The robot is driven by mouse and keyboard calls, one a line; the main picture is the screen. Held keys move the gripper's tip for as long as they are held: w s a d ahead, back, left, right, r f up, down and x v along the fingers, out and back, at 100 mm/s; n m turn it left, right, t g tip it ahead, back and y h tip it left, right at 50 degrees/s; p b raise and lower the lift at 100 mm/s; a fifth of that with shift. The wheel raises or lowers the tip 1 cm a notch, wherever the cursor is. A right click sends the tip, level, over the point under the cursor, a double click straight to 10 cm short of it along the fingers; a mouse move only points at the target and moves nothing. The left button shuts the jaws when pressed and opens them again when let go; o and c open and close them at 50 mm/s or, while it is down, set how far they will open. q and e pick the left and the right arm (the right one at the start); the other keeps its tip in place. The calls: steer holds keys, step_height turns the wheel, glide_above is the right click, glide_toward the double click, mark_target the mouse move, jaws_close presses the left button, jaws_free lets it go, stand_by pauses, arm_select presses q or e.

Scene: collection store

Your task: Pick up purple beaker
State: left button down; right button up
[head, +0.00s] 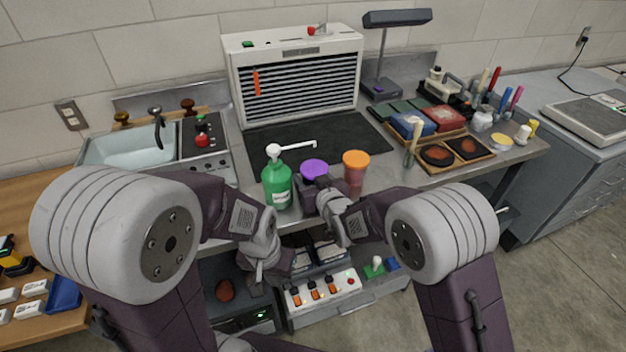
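The purple beaker (313,167) stands near the front edge of the grey bench, between a green pump bottle and an orange-topped beaker. Its purple top shows; most of its body is hidden behind my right gripper. My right gripper (316,191) is just in front of the beaker, and I cannot tell whether it touches it. Whether its fingers are open or shut is hidden. My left gripper (268,272) hangs in front of the bench edge, below the green bottle and apart from the beaker. Its finger opening is not clear.
The green pump bottle (277,184) is close left of the beaker, its spout reaching above it. The orange-topped beaker (355,168) is close on the right. A dark mat (318,135) lies clear behind. A slatted white unit (295,75) stands at the back.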

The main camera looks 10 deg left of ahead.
mark_target(310, 166)
steer(key=shift+r, duration=0.1)
steer(key=shift+r, duration=1.8)
steer(key=s+d+b, duration=0.9)
steer(key=s+d, duration=0.1)
steer(key=s, duration=0.4)
steer(key=shift+s+f, duration=0.2)
steer(key=shift+s, duration=0.2)
steer(key=shift+s, duration=0.1)
